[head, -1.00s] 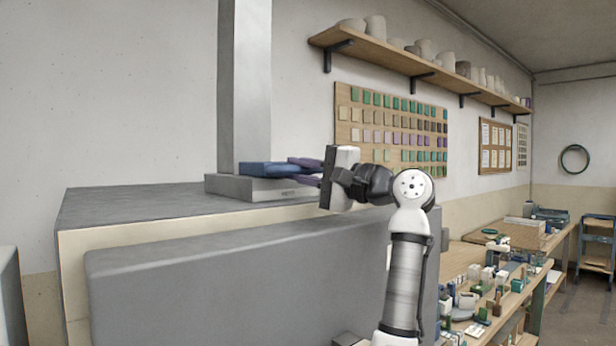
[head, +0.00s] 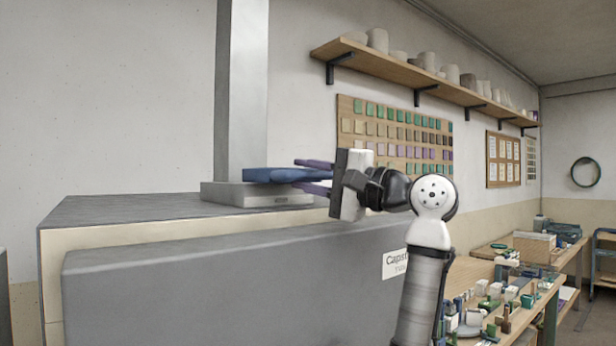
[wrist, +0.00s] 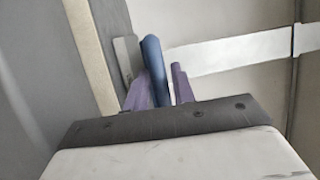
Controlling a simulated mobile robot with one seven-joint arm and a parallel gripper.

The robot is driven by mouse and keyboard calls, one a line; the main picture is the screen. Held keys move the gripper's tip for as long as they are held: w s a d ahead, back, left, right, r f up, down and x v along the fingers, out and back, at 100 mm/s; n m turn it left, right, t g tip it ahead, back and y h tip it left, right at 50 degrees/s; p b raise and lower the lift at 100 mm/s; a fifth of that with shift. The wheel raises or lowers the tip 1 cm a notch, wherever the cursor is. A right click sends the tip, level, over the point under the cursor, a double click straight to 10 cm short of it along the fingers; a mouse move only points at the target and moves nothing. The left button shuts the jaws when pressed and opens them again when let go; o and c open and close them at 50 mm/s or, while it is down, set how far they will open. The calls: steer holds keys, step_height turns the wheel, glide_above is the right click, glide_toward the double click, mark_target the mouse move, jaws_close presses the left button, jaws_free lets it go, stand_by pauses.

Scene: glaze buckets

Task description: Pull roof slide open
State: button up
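The roof slide's blue handle (head: 285,175) sticks out to the right above the grey block (head: 255,195) at the foot of the tall duct, on top of the kiln. My gripper (head: 313,176) reaches in from the right, its purple fingers on either side of the handle's right part. In the wrist view the blue handle (wrist: 153,62) runs between my gripper's fingers (wrist: 162,80). A narrow gap shows between handle and right finger. The left finger lies close against it, and I cannot tell if they touch. The slide's plate inside the block is hidden.
The grey kiln body (head: 220,285) with its flat top (head: 120,208) fills the lower left. The square duct (head: 242,90) rises behind the handle. A shelf of pots (head: 430,78) and a tile board (head: 393,135) hang on the wall. A cluttered bench (head: 510,300) stands right.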

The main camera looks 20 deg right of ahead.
steer(key=b+v, duration=0.3)
steer(key=v, duration=1)
steer(key=shift+s+d+b, duration=0.3)
steer(key=shift+b, duration=0.05)
steer(key=shift+f, duration=0.1)
